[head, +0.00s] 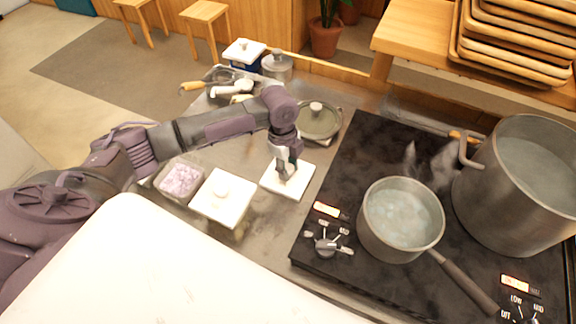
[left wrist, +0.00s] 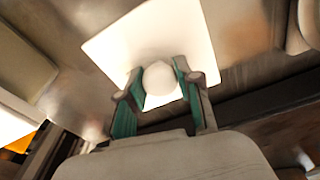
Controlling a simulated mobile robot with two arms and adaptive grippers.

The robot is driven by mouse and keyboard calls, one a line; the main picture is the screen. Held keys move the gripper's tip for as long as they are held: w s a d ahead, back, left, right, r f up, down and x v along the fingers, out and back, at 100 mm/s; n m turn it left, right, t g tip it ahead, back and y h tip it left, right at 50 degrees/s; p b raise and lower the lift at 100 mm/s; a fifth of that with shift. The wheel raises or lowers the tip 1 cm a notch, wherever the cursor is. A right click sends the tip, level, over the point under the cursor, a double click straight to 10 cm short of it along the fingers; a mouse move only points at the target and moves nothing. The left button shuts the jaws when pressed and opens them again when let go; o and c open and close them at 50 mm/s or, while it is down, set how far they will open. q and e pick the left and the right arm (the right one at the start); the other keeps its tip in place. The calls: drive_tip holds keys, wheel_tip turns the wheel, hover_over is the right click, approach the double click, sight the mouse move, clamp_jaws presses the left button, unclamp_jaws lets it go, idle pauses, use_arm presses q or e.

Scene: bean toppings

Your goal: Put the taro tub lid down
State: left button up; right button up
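The taro tub lid (head: 273,182) is a white square with a round knob. It appears flat and low over the steel counter, left of the stove; whether it touches the counter is hard to tell. My left gripper (head: 287,170) points down at its middle. In the left wrist view the lid (left wrist: 113,42) fills the upper middle, and the teal-padded fingers of my left gripper (left wrist: 160,85) close on both sides of the knob. The taro tub (head: 180,181) stands uncovered, with pale purple pieces inside. My right gripper is not in view.
A second tub with a white lid (head: 222,205) stands between the taro tub and the held lid. A lidded pot (head: 319,121) is behind. The black stove (head: 345,165) is to the right, with a saucepan (head: 400,222) and a large pot (head: 520,185).

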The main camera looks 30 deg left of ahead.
use_arm(q)
drive_tip(key=o, duration=0.4)
drive_tip(key=r, duration=0.4)
drive_tip(key=a+r+b, duration=0.1)
drive_tip(key=r, duration=0.7)
drive_tip(key=shift+w+a+r, duration=0.1)
drive_tip(key=shift+a+r, duration=0.05)
drive_tip(key=shift+a, duration=0.05)
